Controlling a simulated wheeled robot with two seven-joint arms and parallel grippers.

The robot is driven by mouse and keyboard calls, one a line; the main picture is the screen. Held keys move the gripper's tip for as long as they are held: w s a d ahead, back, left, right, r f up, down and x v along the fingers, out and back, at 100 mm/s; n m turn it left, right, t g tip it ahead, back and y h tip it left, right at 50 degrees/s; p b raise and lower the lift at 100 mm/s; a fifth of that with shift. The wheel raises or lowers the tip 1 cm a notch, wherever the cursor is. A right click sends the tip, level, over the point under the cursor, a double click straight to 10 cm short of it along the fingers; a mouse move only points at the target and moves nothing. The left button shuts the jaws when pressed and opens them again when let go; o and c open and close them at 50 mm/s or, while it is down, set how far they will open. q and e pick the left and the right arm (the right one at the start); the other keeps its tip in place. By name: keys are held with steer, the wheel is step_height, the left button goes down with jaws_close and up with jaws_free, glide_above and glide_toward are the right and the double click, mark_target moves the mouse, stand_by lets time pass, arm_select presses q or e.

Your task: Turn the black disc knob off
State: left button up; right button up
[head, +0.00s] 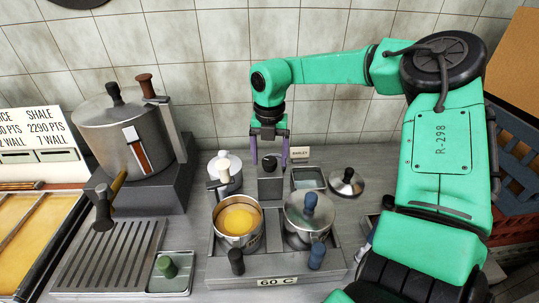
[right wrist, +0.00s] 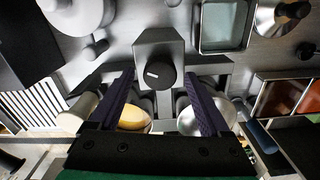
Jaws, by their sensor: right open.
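The black disc knob (head: 268,161) sits on a small grey housing (head: 270,186) behind the pots. In the right wrist view, the knob (right wrist: 160,76) faces the camera, with a short white mark on its face, left of centre. My right gripper (head: 269,150) is open and empty, pointing down, with its two purple fingers either side of the knob in the picture. In the right wrist view the fingertips (right wrist: 158,80) also flank the knob, with visible gaps on both sides. I cannot tell whether the fingertips are level with it. My left gripper is not in view.
Just in front stand a pot with yellow contents (head: 238,220) and a lidded pot (head: 310,222) on a unit labelled 60 C. A white lidded vessel (head: 225,165) stands left, a square tray (head: 309,178) right. A large steel urn (head: 120,135) stands far left.

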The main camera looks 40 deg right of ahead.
mark_target(270, 160)
steer(key=shift+w+d, duration=0.1)
jaws_close()
steer(key=shift+f+n+b, duration=0.3)
steer(key=shift+n+b, duration=0.4)
steer(key=shift+b, duration=0.15)
steer(key=shift+n+b, duration=0.35)
steer(key=shift+n, duration=0.35)
steer(key=shift+r+n, duration=0.25)
steer(key=shift+n, duration=0.75)
jaws_free()
step_height(270, 160, up, 15)
steer(key=b, duration=0.1)
steer(key=shift+f, duration=0.15)
